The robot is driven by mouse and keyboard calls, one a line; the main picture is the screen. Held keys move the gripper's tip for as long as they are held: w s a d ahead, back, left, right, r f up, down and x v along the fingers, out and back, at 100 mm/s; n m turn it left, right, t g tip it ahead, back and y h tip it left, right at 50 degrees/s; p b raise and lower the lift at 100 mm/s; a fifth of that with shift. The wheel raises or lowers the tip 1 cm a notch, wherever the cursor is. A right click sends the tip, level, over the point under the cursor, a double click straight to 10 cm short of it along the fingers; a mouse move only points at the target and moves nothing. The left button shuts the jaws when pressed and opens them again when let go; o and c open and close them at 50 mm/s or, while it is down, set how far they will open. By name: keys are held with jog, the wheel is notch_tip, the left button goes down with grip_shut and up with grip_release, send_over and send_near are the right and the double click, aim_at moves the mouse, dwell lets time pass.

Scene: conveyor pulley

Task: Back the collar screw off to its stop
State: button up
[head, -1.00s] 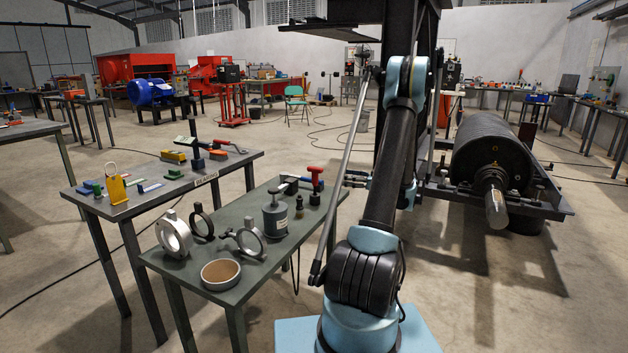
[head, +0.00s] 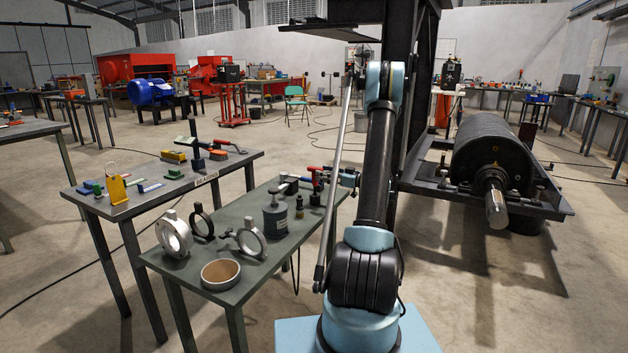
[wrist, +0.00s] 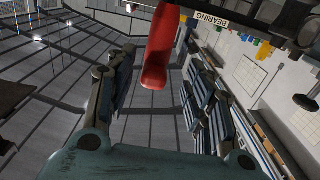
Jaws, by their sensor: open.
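My gripper (head: 333,176) is at the far right end of the green bench, level with a red T-handled tool (head: 314,172) that stands upright there. In the wrist view the two fingers (wrist: 160,85) are spread apart, and the red handle (wrist: 160,48) lies between and beyond them; I cannot tell whether they touch it. Several ring collars stand on the bench: a thick silver collar (head: 173,236), a dark collar (head: 201,223) and a grey collar (head: 251,240) with a small knob at its left side. I cannot make out which part is the collar screw.
A round dish (head: 220,274) sits at the bench's near edge. A second bench (head: 150,200) with small parts is behind left. The conveyor pulley (head: 490,155) rests in its frame at right.

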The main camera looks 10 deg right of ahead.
jog(key=shift+w+x, duration=0.25)
jog(key=shift+x, duration=2.5)
jog(key=shift+d, duration=0.25)
grip_shut()
